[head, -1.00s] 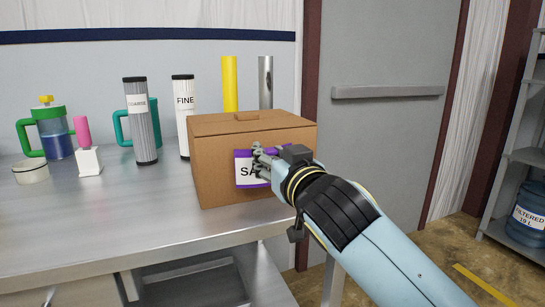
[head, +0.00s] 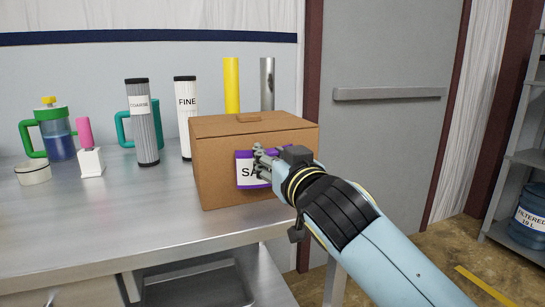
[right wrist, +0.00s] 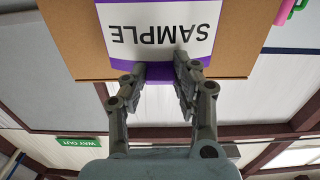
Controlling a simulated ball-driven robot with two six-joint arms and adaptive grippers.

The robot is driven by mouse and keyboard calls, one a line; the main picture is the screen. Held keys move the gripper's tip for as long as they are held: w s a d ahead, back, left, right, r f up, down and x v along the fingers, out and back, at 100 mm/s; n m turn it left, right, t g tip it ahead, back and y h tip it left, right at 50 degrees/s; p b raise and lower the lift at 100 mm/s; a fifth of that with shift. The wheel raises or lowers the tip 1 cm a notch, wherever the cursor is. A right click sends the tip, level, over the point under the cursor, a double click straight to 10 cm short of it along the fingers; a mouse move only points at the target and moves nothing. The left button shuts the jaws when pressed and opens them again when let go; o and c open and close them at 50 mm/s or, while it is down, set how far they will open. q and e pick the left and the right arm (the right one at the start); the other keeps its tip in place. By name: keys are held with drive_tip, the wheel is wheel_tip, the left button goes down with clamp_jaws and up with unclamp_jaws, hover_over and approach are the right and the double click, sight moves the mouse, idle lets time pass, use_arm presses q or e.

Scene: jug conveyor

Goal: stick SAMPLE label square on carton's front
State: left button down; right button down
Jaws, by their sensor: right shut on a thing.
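The brown carton (head: 218,178) stands on the metal table near its right front edge, with its front facing me. The white SAMPLE label (head: 244,176) with purple bands lies against the carton's front and looks about level with it. It shows upside down in the right wrist view (right wrist: 160,33), with the carton (right wrist: 70,35) behind it. My right gripper (head: 262,163) is shut on the label's purple edge (right wrist: 159,72). It covers the label's right part in the head view. I cannot tell whether the label fully touches the carton. My left gripper is not in view.
A green-handled jug (head: 56,135), a pink-handled tool (head: 87,140) and a round tub (head: 33,174) stand left. The table front is clear.

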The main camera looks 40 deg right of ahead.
drive_tip(key=shift+w+d, duration=0.1)
drive_tip(key=shift+w, duration=0.45)
idle(1.0)
idle(0.4)
drive_tip(key=shift+c, duration=2.3)
unclamp_jaws()
drive_tip(key=shift+r, duration=0.1)
drive_tip(key=s+r+p, duration=0.2)
drive_tip(key=r+p, duration=0.1)
drive_tip(key=s+r+p, duration=0.1)
drive_tip(key=shift+a+r+p, duration=0.35)
drive_tip(key=shift+r, duration=0.05)
